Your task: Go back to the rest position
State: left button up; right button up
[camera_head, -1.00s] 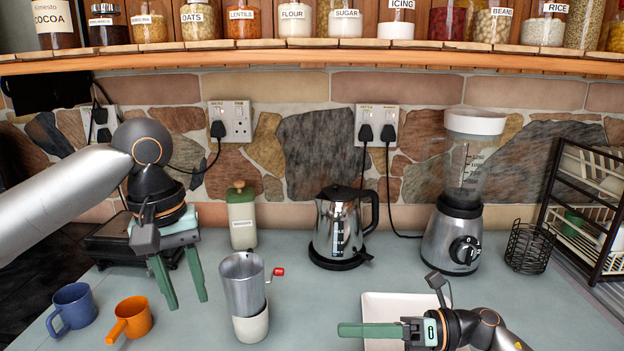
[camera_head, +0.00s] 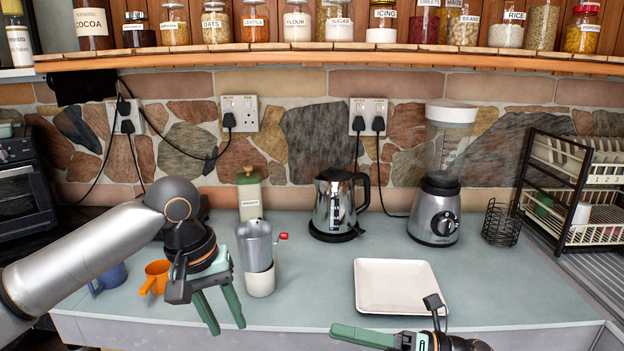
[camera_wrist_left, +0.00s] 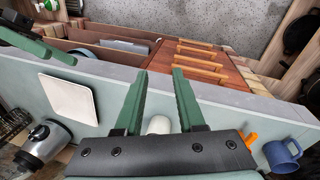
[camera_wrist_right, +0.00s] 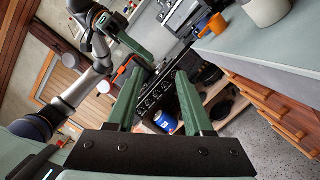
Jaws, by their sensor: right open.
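My left gripper (camera_head: 227,328) is open and empty, fingers pointing down, in front of the counter's front edge. Its two green fingers also show apart in the left wrist view (camera_wrist_left: 160,75). My right gripper (camera_head: 340,331) is low in the head view, in front of the white tray, with its green fingers pointing left. In the right wrist view it is open and empty (camera_wrist_right: 157,80). Most of the right arm is outside the head view.
On the counter (camera_head: 320,285) stand a grinder (camera_head: 258,260), a kettle (camera_head: 335,205), a blender (camera_head: 438,200), a white tray (camera_head: 397,287), an orange mug (camera_head: 156,277) and a blue mug (camera_head: 108,278). A dish rack (camera_head: 575,190) stands right. The counter's front edge shows below.

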pick_arm(q)
jog(key=s+d+f+m+t+h, duration=0.25)
jog(key=d+f, duration=0.35)
jog(key=f, duration=0.5)
jog(key=s+d+f+m+t+h, duration=0.1)
jog(key=d+f+t+h, duration=0.15)
jog(key=d+f, duration=0.55)
pick_arm(e)
jog(key=s+d+f+m+t+h, duration=0.35)
jog(key=f+m+t+h, duration=0.45)
jog(key=m, duration=0.7)
jog(key=s+d+f+m+t+h, duration=0.3)
jog(key=d+f+m+t+h, duration=0.15)
jog(key=f+m, duration=0.85)
pick_arm(q)
jog(key=s+a+f+t+y, duration=0.3)
jog(key=s+a+f+y, duration=0.1)
jog(key=s+a+f, duration=1.2)
jog(key=shift+s+a+f+m+t+y+p, duration=0.15)
jog(key=shift+s+a+m+t+y+p, duration=0.25)
jog(key=shift+s+a, duration=0.3)
pick_arm(e)
jog(key=s+d+f+m+g+h, duration=0.1)
jog(key=s+f+m+g+h, duration=0.1)
jog(key=s+f+m, duration=0.3)
jog(key=s+d+f+m+g+h, duration=0.2)
jog(key=s+f+m+g, duration=0.3)
jog(key=s, duration=0.5)
jog(key=shift+s+m, duration=0.15)
jog(key=shift+m, duration=0.25)
